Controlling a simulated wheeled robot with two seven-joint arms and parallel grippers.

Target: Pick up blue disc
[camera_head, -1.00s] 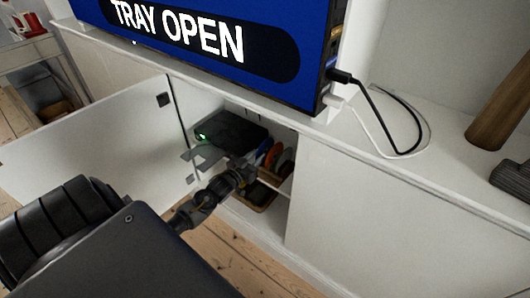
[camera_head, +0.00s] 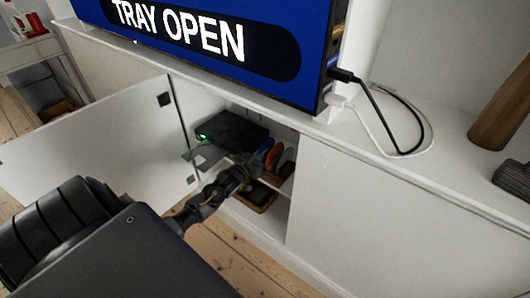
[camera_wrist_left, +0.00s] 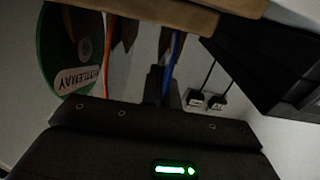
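The blue disc (camera_head: 267,146) stands on edge in the open cabinet, right of the black player (camera_head: 232,130). In the left wrist view the blue disc (camera_wrist_left: 177,47) shows as a thin blue edge below a wooden rack (camera_wrist_left: 150,14). My left gripper (camera_head: 246,162) reaches into the cabinet and is beside the discs. In the left wrist view its dark fingers (camera_wrist_left: 165,80) look close together at the blue edge. I cannot tell whether they touch or grip it. My right gripper is not in view.
An orange disc (camera_head: 276,154) stands beside the blue one. A green labelled disc (camera_wrist_left: 68,55) shows in the left wrist view. A wooden tray (camera_head: 262,206) lies below the shelf. The open cabinet door (camera_head: 95,140) is at the left, and a screen (camera_head: 205,45) is above.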

